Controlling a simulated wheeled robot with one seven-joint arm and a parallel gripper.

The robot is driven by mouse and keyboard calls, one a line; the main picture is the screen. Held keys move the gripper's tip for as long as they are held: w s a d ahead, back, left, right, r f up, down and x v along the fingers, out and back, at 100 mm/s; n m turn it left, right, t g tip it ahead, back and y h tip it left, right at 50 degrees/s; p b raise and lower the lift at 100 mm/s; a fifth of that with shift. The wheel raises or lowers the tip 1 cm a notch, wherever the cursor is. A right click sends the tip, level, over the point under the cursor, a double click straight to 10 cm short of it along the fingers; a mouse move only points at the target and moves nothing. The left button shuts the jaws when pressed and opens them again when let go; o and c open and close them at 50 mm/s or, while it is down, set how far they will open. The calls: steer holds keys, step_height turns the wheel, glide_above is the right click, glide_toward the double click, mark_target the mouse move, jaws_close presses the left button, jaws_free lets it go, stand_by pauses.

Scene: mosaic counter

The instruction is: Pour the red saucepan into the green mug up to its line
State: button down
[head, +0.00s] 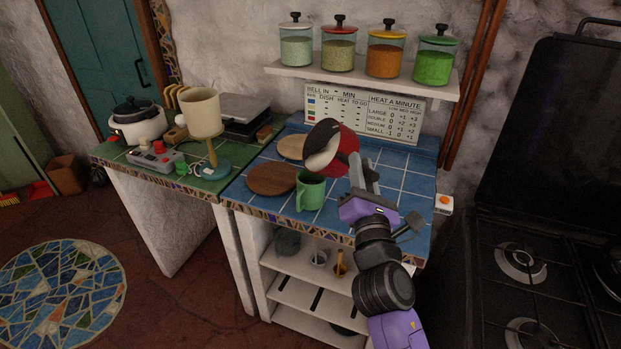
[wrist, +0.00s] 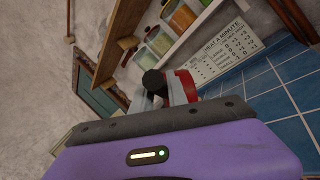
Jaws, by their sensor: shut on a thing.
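The red saucepan (head: 350,146) is tilted steeply in the head view, its opening turned to the left. White and dark areas show inside it; I cannot tell which is liquid. My gripper (head: 360,176) is shut on the saucepan, to the right of and above the green mug. In the wrist view a red part of the saucepan (wrist: 185,86) and a black knob-like end (wrist: 153,82) show between and beside the fingers. The green mug (head: 311,193) stands upright on the blue tiles, below the saucepan. Its line, its contents and any stream are not visible.
A dark round wooden board (head: 271,179) lies left of the mug, with a lighter one (head: 291,147) behind. A shelf (head: 380,82) with several jars hangs above. The stove (head: 530,265) is at right. A lamp (head: 202,115) stands on the green counter at left.

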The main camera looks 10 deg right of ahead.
steer(key=shift+d+f, duration=0.15)
steer(key=shift+w+d+p, duration=0.2)
steer(key=shift+d+p, duration=0.65)
steer(key=shift+d, duration=0.4)
steer(key=shift+r, duration=0.3)
steer(key=shift+w+d+r+m+g+h+p, duration=0.1)
steer(key=shift+d+r+m+g+h+p, duration=0.1)
steer(key=shift+d+m+p, duration=0.45)
steer(key=shift+d+r+m+g+h+p, duration=0.15)
steer(key=shift+m+p, duration=0.3)
steer(key=shift+p, duration=0.5)
stand_by(3.9)
steer(key=shift+a, duration=0.1)
stand_by(0.7)
